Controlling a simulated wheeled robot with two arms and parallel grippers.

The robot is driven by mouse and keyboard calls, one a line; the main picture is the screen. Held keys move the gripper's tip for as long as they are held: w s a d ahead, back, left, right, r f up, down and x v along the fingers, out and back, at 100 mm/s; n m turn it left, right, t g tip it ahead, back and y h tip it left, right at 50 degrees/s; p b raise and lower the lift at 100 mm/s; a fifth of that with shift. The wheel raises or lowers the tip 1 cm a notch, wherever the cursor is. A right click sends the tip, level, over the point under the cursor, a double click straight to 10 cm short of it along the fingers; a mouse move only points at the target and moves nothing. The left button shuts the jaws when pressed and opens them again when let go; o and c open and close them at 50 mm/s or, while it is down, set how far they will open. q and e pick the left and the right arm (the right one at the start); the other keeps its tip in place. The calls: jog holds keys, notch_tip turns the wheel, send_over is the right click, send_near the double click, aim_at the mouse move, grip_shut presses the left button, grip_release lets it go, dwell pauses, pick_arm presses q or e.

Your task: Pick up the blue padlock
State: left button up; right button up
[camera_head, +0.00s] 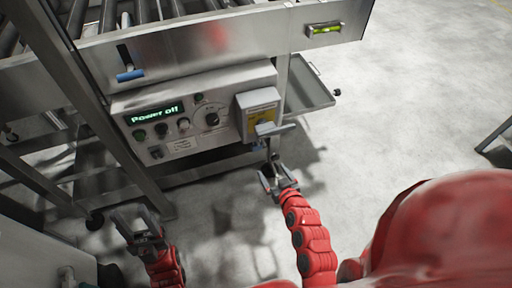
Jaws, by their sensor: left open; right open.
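A small blue item (130,75) with a dark upright part sits on the machine's metal side at the upper left. I cannot tell for sure whether it is the blue padlock; no other clear padlock shows. My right gripper (274,174) is open, just below the grey switch handle (274,129) on the yellow-faced switch box (258,112). I see nothing held in it. My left gripper (136,221) is open at the lower left, near the foot of a metal leg and well below the blue item.
The control panel (160,127) reads "Power off" and has several knobs and buttons. The machine's roller bed (130,12) is above it. An open metal flap (308,90) juts out on the right. Metal legs stand at the left. The floor (420,110) at right is mostly clear.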

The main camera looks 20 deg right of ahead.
send_near(258, 148)
jog(key=w, duration=0.3)
jog(key=shift+f+b+x, duration=0.2)
jog(key=shift+b+x, duration=0.15)
jog(key=shift+x, duration=1.3)
jog(key=shift+f+b+x, duration=0.2)
jog(key=shift+b+x, duration=0.15)
jog(key=shift+x, duration=1.3)
jog(key=shift+s+a, duration=0.15)
jog(key=shift+s, duration=0.1)
grip_shut()
